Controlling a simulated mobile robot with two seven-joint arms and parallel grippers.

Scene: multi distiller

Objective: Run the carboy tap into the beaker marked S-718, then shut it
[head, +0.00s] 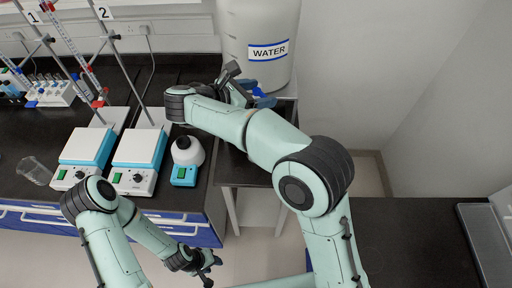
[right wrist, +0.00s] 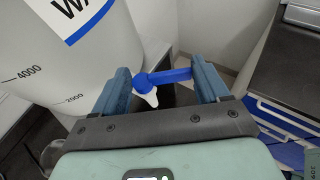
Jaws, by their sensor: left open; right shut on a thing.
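The white carboy (head: 245,30) with a blue-edged WATER label stands at the top of the head view; its lower side also shows in the right wrist view (right wrist: 50,70). Its tap has a blue lever (right wrist: 168,76) and a white spout (right wrist: 148,98). My right gripper (right wrist: 163,82) is shut on the tap lever, with one finger at each end of it; my arm partly hides this in the head view. My left gripper (head: 208,270) is open and empty, low over the floor in front of the bench. A clear glass beaker (head: 35,171) is at the far left; its marking is not readable.
Two hotplate stirrers (head: 138,148) with stands and burettes sit on the dark bench. A small blue device with a white round flask (head: 187,150) is right of them. A tube rack (head: 55,95) is at the left. A dark counter with a grey tray (head: 478,235) lies at the right.

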